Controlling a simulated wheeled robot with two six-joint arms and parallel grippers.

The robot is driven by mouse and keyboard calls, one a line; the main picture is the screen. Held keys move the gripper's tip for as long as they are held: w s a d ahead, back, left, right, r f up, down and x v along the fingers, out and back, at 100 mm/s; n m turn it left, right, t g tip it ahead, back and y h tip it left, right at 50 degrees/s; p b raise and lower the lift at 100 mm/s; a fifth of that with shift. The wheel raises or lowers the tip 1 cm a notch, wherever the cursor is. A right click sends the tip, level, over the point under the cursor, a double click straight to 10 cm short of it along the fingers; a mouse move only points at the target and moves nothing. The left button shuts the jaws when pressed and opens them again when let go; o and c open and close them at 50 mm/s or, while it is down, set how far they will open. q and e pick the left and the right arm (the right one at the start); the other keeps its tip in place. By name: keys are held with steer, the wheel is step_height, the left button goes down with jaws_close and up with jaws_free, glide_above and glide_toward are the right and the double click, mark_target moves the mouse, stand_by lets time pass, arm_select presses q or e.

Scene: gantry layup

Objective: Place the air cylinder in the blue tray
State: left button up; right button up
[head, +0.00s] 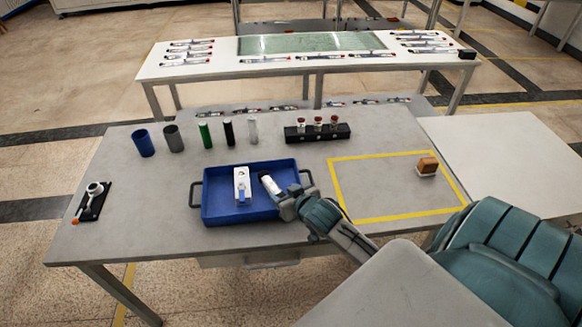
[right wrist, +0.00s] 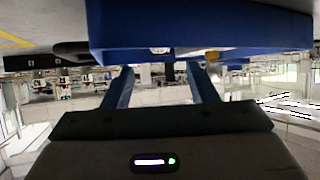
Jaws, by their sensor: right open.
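The blue tray (head: 222,216) sits near the front middle of the table, with a dark handle at each end. A pale cylinder-shaped piece with a dark end (head: 267,182), which looks like the air cylinder, is over the right half of the tray. Whether it touches the floor is hard to tell. My right gripper (head: 283,197) is close beside it at the tray's right side, its fingertips partly hidden. In the right wrist view my right gripper (right wrist: 161,83) is open with nothing clearly between its fingers, close to the blue tray (right wrist: 200,30). My left gripper is not in view.
A white block with a blue part (head: 242,180) is in the tray's left half. Several upright cups and cylinders (head: 174,138) and a black rack (head: 317,133) stand behind. A yellow-taped area (head: 375,185) right of the tray is mostly clear, with a brown block (head: 427,166).

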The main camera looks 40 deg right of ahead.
steer(key=shift+v, duration=1.95)
